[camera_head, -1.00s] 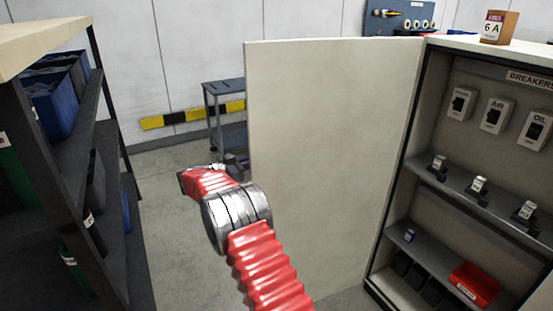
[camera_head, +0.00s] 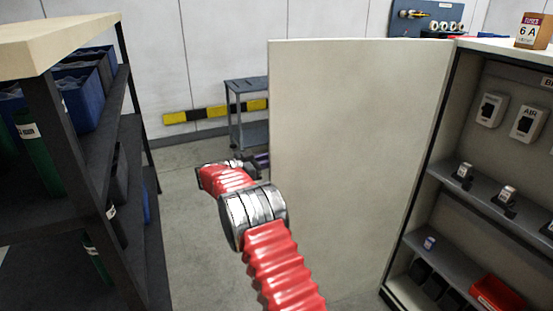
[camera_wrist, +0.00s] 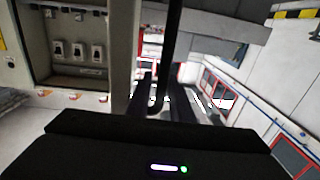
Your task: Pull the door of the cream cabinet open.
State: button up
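The cream cabinet (camera_head: 448,145) stands at the right in the head view, its shelves exposed. Its door (camera_head: 355,160) is swung wide open, with its broad flat face toward the head camera. My red arm reaches past the door's free left edge, and the door hides most of my gripper. In the wrist view, the cabinet (camera_wrist: 32,45) is at the left and the door (camera_wrist: 122,50) shows nearly edge-on. A dark upright bar (camera_wrist: 174,40), probably the door handle, runs down between the fingers of my gripper (camera_wrist: 166,98). I cannot tell whether the fingers touch it.
A dark shelf rack (camera_head: 125,90) with blue bins stands close at the left. A grey cart (camera_head: 248,85) is behind the door's left edge, near the back wall. Bare floor (camera_head: 195,230) lies between rack and door. An orange-brown box (camera_head: 533,30) sits on the cabinet.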

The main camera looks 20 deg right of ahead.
jog(key=shift+a, duration=0.1)
jog(key=s+a, duration=0.1)
jog(key=a, duration=1.2)
jog(key=shift+s+a, duration=0.3)
